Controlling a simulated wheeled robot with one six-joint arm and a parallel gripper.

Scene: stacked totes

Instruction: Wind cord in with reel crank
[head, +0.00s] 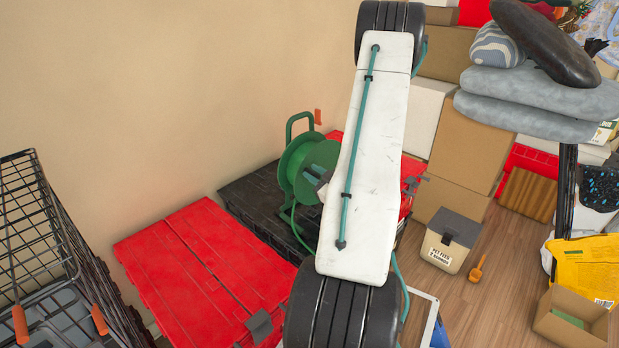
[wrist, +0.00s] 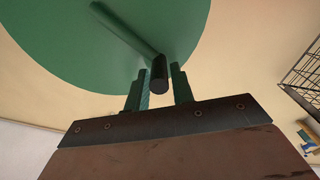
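The green cord reel (head: 298,160) stands on a black tote, with a carrying frame on top and green cord hanging at its lower left. Its flat green face fills the top of the wrist view (wrist: 90,45). A green crank arm (wrist: 122,30) runs diagonally across that face to a dark crank handle (wrist: 159,76), which points towards the wrist camera. My gripper (wrist: 160,82) is open, one finger on each side of the handle, with visible gaps. How deep the handle sits between them is hard to tell. In the head view my arm hides the reel's right side and most of the gripper.
The black tote (head: 255,195) is beside red totes (head: 200,265) at the wall. A wire cart (head: 50,240) stands at left. Cardboard boxes (head: 460,140) and a pet feed bin (head: 450,240) are at right.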

